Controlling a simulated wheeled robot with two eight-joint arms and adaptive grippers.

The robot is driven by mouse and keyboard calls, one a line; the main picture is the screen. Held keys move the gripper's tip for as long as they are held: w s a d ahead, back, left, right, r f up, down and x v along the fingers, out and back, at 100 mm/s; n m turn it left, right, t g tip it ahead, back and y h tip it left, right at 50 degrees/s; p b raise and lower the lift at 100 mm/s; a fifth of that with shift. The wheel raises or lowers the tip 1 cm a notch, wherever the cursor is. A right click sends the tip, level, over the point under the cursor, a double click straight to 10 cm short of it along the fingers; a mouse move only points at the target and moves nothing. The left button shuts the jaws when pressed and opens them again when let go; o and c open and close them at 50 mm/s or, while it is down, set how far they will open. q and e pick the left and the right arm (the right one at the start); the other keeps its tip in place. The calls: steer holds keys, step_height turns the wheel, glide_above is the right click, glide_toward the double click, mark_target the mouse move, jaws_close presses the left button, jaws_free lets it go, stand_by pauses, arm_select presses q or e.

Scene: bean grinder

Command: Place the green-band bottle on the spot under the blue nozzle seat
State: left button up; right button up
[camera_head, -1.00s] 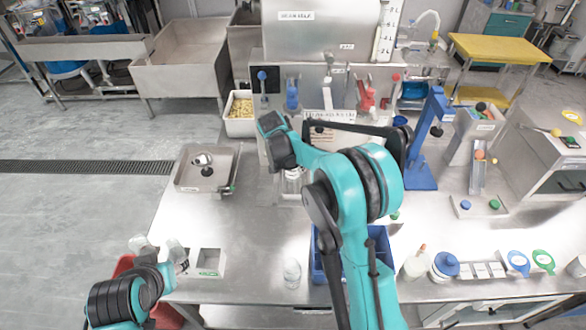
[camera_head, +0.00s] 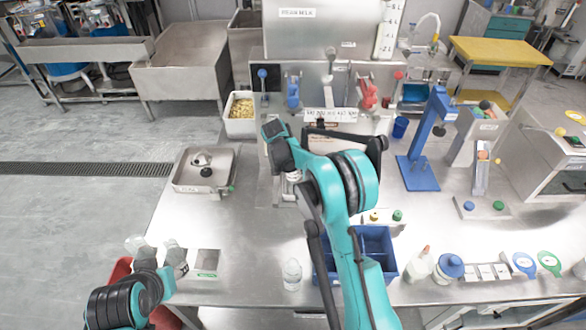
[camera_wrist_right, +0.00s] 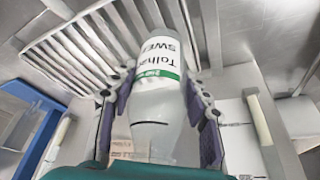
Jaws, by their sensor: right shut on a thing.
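The green-band bottle (camera_wrist_right: 155,85) is between the fingers of my right gripper (camera_wrist_right: 155,100), which is shut on it; its white label and green band show in the right wrist view. In the head view my right arm reaches to the dispenser front and mostly hides the gripper; a small pale part of the bottle (camera_head: 292,177) shows below it. The blue nozzle seat (camera_head: 293,92) is on the steel machine, above and behind the arm. The spot under it is largely hidden by my arm. My left gripper (camera_head: 157,254) is open and empty at the table's front left.
A red nozzle seat (camera_head: 368,93) is right of the blue one. A blue divided crate (camera_head: 390,262), a clear bottle (camera_head: 292,274) and a steel tray (camera_head: 184,181) are on the table. A blue stand (camera_head: 420,173) is at right.

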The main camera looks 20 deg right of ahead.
steer(key=shift+f, duration=0.15)
steer(key=o, duration=0.9)
